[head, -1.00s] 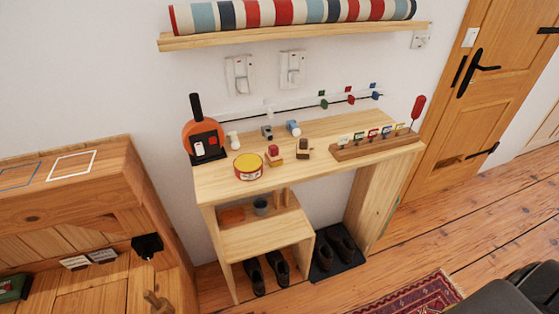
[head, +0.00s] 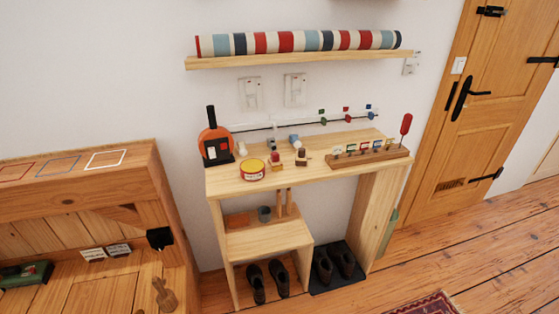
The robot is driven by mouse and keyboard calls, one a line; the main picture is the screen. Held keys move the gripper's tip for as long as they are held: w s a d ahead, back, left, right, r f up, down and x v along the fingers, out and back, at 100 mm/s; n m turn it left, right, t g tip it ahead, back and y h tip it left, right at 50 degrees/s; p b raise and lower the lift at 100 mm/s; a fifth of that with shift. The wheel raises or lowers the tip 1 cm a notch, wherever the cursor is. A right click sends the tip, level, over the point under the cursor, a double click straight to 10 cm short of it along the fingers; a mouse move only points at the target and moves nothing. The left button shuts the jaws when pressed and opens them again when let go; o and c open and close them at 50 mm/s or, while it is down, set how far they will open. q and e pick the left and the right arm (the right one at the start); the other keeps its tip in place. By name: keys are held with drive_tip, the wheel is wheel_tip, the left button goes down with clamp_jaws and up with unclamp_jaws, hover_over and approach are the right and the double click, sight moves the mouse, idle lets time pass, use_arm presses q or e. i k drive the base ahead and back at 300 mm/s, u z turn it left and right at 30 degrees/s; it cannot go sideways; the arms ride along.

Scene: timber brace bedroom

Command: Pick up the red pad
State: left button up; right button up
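I cannot tell for sure which thing is the red pad. On the light wooden desk (head: 225,185) in the head view stand a yellow round tin with a red label (head: 252,170) and a small block with a red top (head: 275,158). A flat orange-brown piece (head: 238,220) lies on the desk's lower shelf. A red paddle shape on a thin stem (head: 405,124) stands at the desk's right end. Neither of my grippers is in view.
An orange round device (head: 215,145) stands at the desk's left end; a wooden rack with small coloured tags (head: 370,158) is at its right. A wooden bench (head: 80,205) with red, blue and white outlines is at left.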

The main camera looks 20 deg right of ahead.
sight(274, 162)
drive_tip(key=u, duration=0.05)
drive_tip(key=i, duration=1.05)
drive_tip(key=u, duration=0.5)
